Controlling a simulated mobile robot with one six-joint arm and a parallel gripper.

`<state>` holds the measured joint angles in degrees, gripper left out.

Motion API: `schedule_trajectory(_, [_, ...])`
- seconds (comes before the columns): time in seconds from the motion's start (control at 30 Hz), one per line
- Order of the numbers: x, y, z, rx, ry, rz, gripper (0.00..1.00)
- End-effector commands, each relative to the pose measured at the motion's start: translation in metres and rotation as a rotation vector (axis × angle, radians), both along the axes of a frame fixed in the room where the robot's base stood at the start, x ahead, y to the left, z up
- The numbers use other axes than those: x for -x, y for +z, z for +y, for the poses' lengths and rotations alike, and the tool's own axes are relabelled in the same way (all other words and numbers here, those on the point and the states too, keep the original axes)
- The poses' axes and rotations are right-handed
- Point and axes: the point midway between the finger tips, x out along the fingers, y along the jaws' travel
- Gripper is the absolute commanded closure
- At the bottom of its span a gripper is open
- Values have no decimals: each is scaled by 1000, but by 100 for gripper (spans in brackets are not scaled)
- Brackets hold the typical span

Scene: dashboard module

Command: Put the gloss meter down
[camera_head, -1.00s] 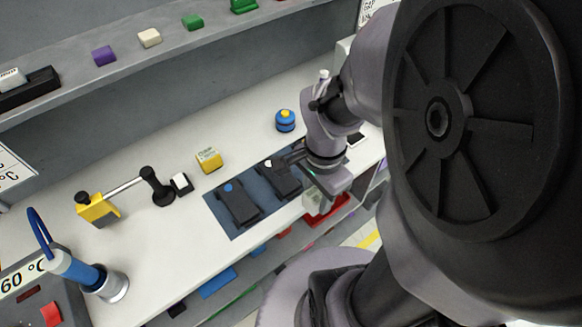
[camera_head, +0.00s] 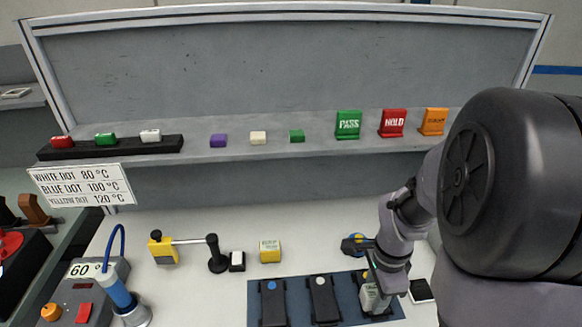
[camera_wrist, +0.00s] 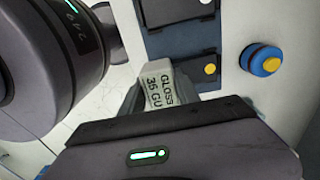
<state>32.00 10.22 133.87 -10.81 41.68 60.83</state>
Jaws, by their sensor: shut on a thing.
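The gloss meter (camera_wrist: 160,86) is a pale grey block marked "GLOSS 35 GU" in the wrist view. My gripper (camera_wrist: 158,98) is shut on it, one finger on each side. In the head view the gloss meter (camera_head: 369,300) hangs below my gripper (camera_head: 373,284), at the right end of the blue mat (camera_head: 338,297). It overlaps the right-hand dark panel there, and its underside is hidden, so I cannot tell whether it touches. In the wrist view it lies beside the dark panel with a yellow dot (camera_wrist: 193,62).
Two more dark panels, blue-dotted (camera_head: 273,305) and white-dotted (camera_head: 323,303), lie on the mat. A blue-and-yellow round button (camera_wrist: 263,60) is close by.

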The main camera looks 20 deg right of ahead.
Motion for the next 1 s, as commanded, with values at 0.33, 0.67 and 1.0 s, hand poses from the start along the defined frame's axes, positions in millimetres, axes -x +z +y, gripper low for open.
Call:
schedule_trajectory(0.33, [-34, -25, -36, -1, 0, 1, 100])
schedule_trajectory(0.67, [-34, -42, -36, 0, 1, 0, 100])
schedule_trajectory(1.0, [-33, -45, -36, 0, 1, 0, 40])
